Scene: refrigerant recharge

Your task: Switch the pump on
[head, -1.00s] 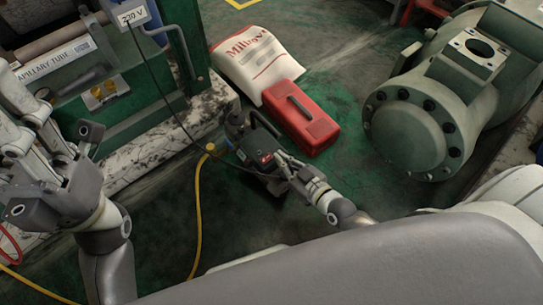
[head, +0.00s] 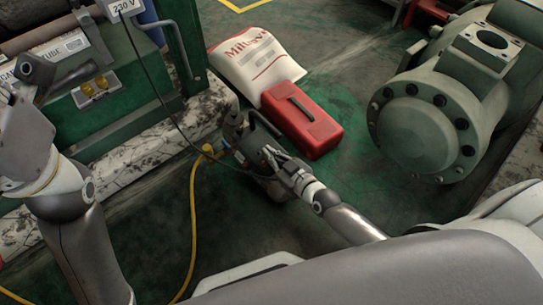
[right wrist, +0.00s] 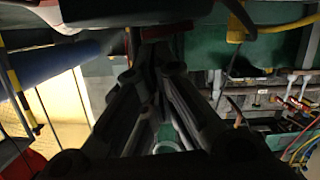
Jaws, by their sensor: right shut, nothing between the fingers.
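The pump (head: 247,142) is a small dark machine with a carry handle, standing on the green floor beside the red case. My right gripper (head: 272,158) reaches it from the lower right and hides part of its near side; its switch cannot be made out. In the right wrist view the fingers of my right gripper (right wrist: 155,55) come together, shut and empty, close to a dark body at the top edge. I cannot tell if they touch it. My left gripper (head: 28,80) is at the left edge, away from the pump, partly cut off; its jaw state is unclear.
A red case (head: 302,120) and a white printed bag (head: 254,58) lie behind the pump. A yellow hose (head: 193,210) and a black cable (head: 158,85) run near it. A large green compressor (head: 420,130) stands right, a green frame (head: 183,45) left.

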